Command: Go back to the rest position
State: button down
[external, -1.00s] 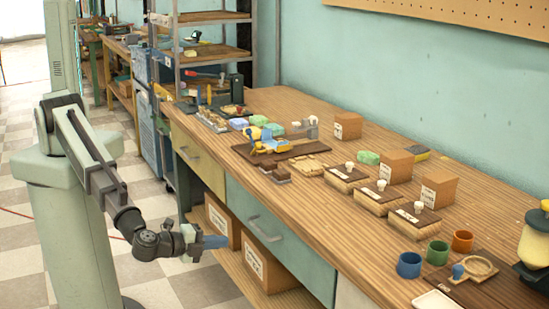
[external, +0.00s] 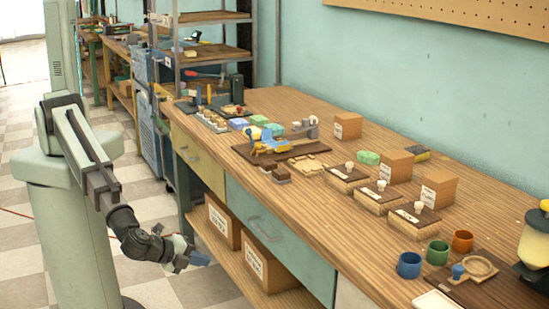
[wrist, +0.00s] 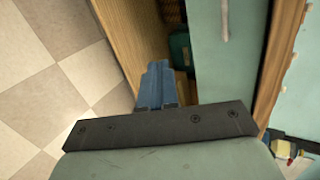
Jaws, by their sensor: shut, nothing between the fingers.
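My gripper (external: 197,259) hangs in front of the workbench, below the level of its top and over the floor side. Its blue fingers also show in the wrist view (wrist: 157,85), close together with nothing between them. My arm is bent down from my column at the left of the external view. The gripper touches nothing that I can see.
The wooden workbench (external: 300,107) runs along the wall to the right.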

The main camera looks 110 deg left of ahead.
jog(key=s+a+f+n+g+h, duration=0.25)
jog(key=s+f+g+h, duration=0.4)
jog(key=s+f, duration=0.95)
jog(key=s+a+f+n+g+h, duration=0.1)
jog(key=s+a+f+n+g, duration=0.2)
jog(key=s+a, duration=0.5)
jog(key=s+a+f+n+g+h, duration=0.1)
jog(key=s+a+f+n+g, duration=0.3)
jog(key=s+a, duration=0.4)
jog(key=s+f+g, duration=0.1)
jog(key=s, duration=0.6)
jog(key=shift+a+f, duration=0.25)
jog(key=shift+f, duration=0.15)
jog(key=shift+h, duration=0.25)
